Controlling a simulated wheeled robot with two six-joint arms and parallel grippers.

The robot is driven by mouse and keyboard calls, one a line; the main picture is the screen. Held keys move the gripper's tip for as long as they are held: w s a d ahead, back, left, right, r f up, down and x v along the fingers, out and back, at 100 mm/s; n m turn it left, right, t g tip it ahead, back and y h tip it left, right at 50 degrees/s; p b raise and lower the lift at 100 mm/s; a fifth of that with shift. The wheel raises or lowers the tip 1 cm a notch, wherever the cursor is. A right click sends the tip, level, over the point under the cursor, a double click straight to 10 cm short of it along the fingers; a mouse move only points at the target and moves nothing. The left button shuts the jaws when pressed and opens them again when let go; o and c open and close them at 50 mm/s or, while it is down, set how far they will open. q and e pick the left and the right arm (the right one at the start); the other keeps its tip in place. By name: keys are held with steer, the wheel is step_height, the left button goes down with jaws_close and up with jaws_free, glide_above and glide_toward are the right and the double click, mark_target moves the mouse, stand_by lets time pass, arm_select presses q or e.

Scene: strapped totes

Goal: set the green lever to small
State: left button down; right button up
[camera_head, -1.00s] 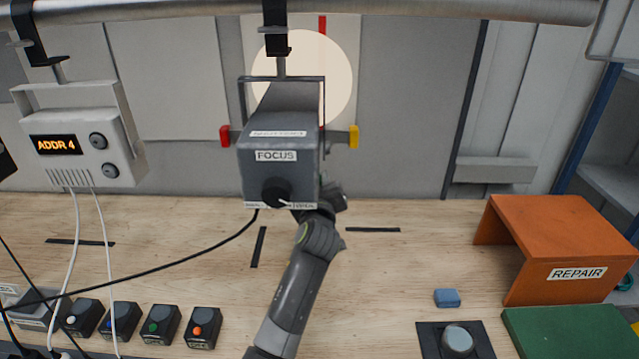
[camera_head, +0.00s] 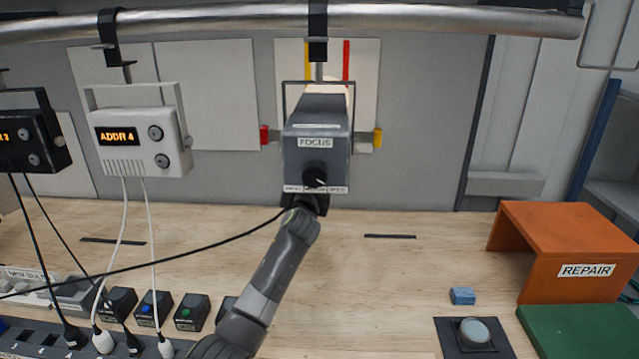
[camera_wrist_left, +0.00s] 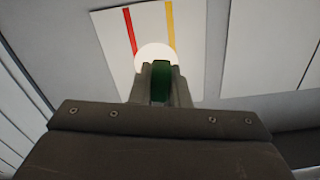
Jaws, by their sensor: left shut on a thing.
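The grey spotlight labelled FOCUS (camera_head: 315,150) hangs from the overhead rail, with a black knob (camera_head: 315,176) on its back. The green lever (camera_wrist_left: 160,85) shows in the left wrist view, upright between the fingers of my left gripper (camera_wrist_left: 160,70), which is shut on it. In the head view my left gripper (camera_head: 308,203) is just under the spotlight's rear lower edge; the lever is hidden there. The light spot (camera_wrist_left: 156,54) lies on the white panel between the red and yellow strips in the wrist view. My right gripper is not in view.
Red (camera_head: 265,135) and yellow (camera_head: 377,137) tabs stick out at the spotlight's sides. A white ADDR 4 box (camera_head: 140,150) hangs at left. A black cable crosses left of my arm. An orange REPAIR stand (camera_head: 565,240) and blue block (camera_head: 462,296) are at right.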

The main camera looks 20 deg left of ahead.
arm_select(q)
steer(key=shift+s+a+r+m+p, duration=0.15)
steer(key=shift+a+r+m+p, duration=0.15)
steer(key=shift+a+m, duration=0.25)
steer(key=shift+s+a+r+m+p, duration=0.15)
steer(key=shift+a+m+p, duration=0.3)
steer(key=shift+a, duration=0.15)
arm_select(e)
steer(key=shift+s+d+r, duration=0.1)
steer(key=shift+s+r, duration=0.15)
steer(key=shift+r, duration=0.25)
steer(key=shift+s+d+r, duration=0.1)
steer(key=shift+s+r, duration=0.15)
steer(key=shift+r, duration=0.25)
arm_select(q)
steer(key=c, duration=1.4)
jaws_free()
steer(key=shift+o, duration=0.2)
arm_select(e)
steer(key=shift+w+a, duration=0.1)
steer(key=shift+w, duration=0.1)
arm_select(q)
steer(key=b+v, duration=0.4)
steer(key=v, duration=1.3)
steer(key=shift+s, duration=0.2)
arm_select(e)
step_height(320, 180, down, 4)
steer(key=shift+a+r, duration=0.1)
